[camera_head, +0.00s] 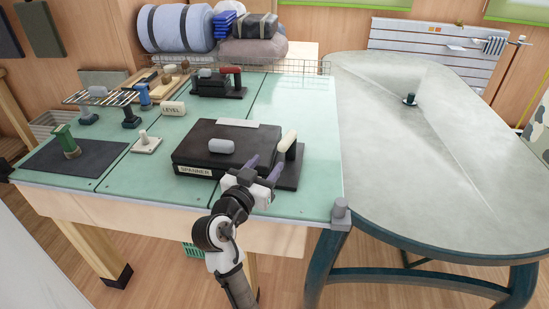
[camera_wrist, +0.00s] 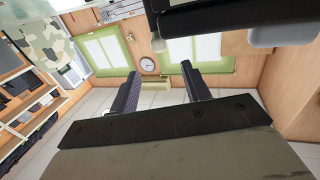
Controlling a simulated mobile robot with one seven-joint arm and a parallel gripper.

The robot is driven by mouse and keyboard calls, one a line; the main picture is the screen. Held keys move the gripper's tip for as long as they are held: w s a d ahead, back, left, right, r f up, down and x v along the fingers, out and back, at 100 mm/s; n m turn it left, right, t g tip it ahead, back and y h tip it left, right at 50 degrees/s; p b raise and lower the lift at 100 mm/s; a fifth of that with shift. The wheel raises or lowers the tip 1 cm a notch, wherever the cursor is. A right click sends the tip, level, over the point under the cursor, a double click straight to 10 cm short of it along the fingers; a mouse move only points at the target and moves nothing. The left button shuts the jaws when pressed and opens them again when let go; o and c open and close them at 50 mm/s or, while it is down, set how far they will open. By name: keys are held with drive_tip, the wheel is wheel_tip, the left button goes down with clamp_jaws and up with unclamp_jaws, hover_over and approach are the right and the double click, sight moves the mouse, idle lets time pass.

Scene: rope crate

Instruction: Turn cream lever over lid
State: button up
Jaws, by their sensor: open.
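A black box with a SPANNER label (camera_head: 195,171) stands near the front of the green table. Its dark lid (camera_head: 250,137) carries a grey rounded knob (camera_head: 221,146) and a pale strip at the back. The cream lever (camera_head: 288,141) stands tilted up at the right of the lid, on a dark base plate (camera_head: 290,175). My gripper (camera_head: 264,167) is open and empty just in front of the lever, at the lid's front right corner. In the wrist view its two fingers (camera_wrist: 160,75) are apart with nothing between them, and a dark part overhangs at upper right.
A smaller black box with a red lever (camera_head: 231,71) stands behind. A LEVEL block (camera_head: 173,108), a white block with a peg (camera_head: 146,142), and a green handled tool on a dark mat (camera_head: 75,158) are to the left. A grey round-ended table (camera_head: 410,160) adjoins at right, mostly bare.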

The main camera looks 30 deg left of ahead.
drive_tip(key=shift+s+d, duration=0.1)
drive_tip(key=shift+s, duration=1.1)
